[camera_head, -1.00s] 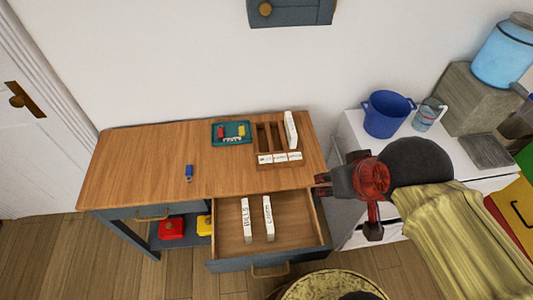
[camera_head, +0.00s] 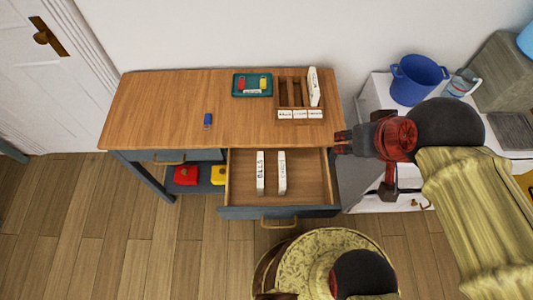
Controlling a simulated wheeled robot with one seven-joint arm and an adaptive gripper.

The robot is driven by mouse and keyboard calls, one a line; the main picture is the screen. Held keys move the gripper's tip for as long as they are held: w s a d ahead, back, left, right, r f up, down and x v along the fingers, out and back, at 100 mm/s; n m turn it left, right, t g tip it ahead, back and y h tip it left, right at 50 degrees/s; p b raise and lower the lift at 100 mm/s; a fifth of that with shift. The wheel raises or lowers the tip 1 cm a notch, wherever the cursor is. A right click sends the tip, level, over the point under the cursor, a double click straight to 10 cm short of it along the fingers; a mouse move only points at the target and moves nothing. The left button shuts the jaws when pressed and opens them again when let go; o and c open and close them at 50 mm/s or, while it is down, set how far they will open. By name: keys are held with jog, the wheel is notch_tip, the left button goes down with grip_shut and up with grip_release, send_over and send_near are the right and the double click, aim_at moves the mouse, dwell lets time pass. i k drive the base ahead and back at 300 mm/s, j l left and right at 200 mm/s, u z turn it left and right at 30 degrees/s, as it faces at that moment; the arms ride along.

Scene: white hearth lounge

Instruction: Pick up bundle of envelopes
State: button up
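Two white, narrow bundles stand in the open drawer (camera_head: 310,178): a left one (camera_head: 260,173) with lettering like "BILLS" and a right one (camera_head: 282,173) with lettering too small to read surely. Another white upright bundle (camera_head: 314,87) stands in the right compartment of a wooden sorter (camera_head: 291,88) on the desk. Which of them is the envelope bundle I cannot tell for certain. My gripper (camera_head: 342,142) is at the desk's right front corner, right of the drawer and apart from the bundles. Nothing shows between its small, dark fingers.
The desk (camera_head: 165,110) holds a teal tray (camera_head: 252,93) and a small blue object (camera_head: 208,120). Red (camera_head: 186,175) and yellow (camera_head: 218,175) items sit on its lower shelf. A blue bucket (camera_head: 415,80) stands on the white cabinet at right. The floor at lower left is clear.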

aim_at(260, 177)
jog(key=k+j+u, duration=0.1)
jog(key=j, duration=0.4)
jog(key=k+j+u, duration=0.15)
jog(key=j, duration=0.35)
jog(key=k+j+u, duration=0.1)
jog(key=j, duration=0.4)
jog(key=j+u, duration=0.1)
jog(key=j, duration=0.45)
